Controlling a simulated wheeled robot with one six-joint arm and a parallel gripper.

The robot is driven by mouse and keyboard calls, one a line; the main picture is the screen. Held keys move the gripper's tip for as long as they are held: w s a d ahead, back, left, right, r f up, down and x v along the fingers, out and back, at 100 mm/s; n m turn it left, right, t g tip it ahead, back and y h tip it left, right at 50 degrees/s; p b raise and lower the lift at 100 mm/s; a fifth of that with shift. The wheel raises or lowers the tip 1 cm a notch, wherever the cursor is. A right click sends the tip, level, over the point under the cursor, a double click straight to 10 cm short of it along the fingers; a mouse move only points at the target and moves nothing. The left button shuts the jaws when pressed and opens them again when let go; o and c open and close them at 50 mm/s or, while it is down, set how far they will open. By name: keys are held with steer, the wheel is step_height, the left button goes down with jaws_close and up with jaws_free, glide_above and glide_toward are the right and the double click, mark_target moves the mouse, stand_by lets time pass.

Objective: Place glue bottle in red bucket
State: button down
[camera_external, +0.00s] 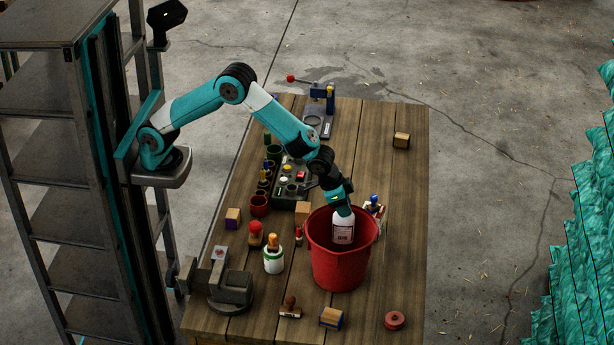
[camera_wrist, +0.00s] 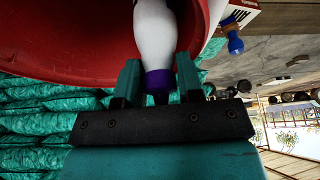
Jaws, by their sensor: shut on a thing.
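The glue bottle (camera_external: 343,229) is white with a printed label. My gripper (camera_external: 341,206) is shut on its top end and holds it over the mouth of the red bucket (camera_external: 340,269). The bottle's lower part appears inside the rim in the external view. In the wrist view, my gripper (camera_wrist: 159,80) has its two fingers on either side of the bottle's purple cap (camera_wrist: 159,82), and the white bottle body (camera_wrist: 155,35) extends into the red bucket (camera_wrist: 75,40). Whether the bottle touches the bucket's floor cannot be seen.
A white box with a blue-topped item (camera_external: 374,203) stands close behind the bucket's right side. The table's right side is mostly clear, with a red disc (camera_external: 395,320) near the front.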

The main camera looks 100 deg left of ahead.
steer(key=shift+f+b, duration=0.6)
steer(key=c, duration=0.8)
jaws_free()
steer(key=shift+o, duration=0.2)
steer(key=shift+r, duration=0.1)
steer(key=shift+r+p, duration=0.4)
steer(key=shift+p, duration=0.1)
steer(key=a+b+v, duration=0.1)
steer(key=b+v, duration=0.3)
steer(key=v, duration=0.8)
steer(key=s+a+r+n+g+y, duration=0.2)
steer(key=s+a+r+n, duration=0.15)
steer(key=s+a, duration=1.15)
steer(key=s+a+n+g, duration=0.1)
steer(key=s+a, duration=0.2)
steer(key=s, duration=0.7)
steer(key=s+a+f+n+g+y, duration=0.1)
steer(key=s+a, duration=0.3)
steer(key=s, duration=0.6)
steer(key=shift+s+a+f+g, duration=0.15)
steer(key=shift+a+f+g, duration=0.05)
steer(key=shift+f+g, duration=0.1)
